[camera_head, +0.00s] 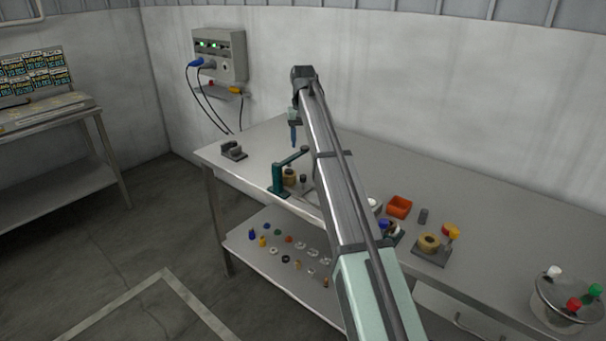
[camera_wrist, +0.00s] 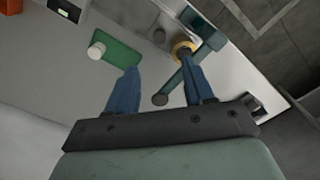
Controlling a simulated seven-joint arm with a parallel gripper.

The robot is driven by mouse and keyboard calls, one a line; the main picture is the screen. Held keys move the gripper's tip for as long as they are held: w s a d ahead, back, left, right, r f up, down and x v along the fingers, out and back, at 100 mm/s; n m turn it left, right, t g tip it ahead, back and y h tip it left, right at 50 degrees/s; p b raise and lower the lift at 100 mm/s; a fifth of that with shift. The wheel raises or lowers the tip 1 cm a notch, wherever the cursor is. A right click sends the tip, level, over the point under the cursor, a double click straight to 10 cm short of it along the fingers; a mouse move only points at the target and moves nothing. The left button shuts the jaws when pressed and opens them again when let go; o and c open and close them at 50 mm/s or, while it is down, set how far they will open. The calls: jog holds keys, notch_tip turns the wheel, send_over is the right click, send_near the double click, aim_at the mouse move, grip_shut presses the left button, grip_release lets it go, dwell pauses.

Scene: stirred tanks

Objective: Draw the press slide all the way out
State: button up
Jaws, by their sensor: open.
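A teal press (camera_head: 278,178) stands near the front edge of the bench, with an arm reaching up to the right. A tan ring-shaped part (camera_head: 290,176) sits at its foot. In the wrist view the press (camera_wrist: 208,38) is at the upper right, with the yellowish ring (camera_wrist: 185,46) beside it and a bar ending in a dark round knob (camera_wrist: 160,99). I cannot clearly make out the slide itself. My gripper (camera_head: 293,135) is above the press, its blue fingers pointing down. In the wrist view my gripper (camera_wrist: 158,74) is open and empty, with the bar's knob showing between the fingers.
A green pad (camera_wrist: 122,55) with a white cylinder (camera_wrist: 96,50) lies left of the press in the wrist view. A dark fixture (camera_head: 233,150) stands at the bench's left end. An orange bin (camera_head: 399,206) is to the right. Small parts lie on the lower shelf (camera_head: 262,262).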

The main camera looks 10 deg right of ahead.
aim_at(303, 176)
notch_tip(303, 176, down, 13)
jog(key=shift+w+f, duration=0.1)
jog(key=shift+f, duration=0.05)
dwell(0.5)
grip_shut()
dwell(0.5)
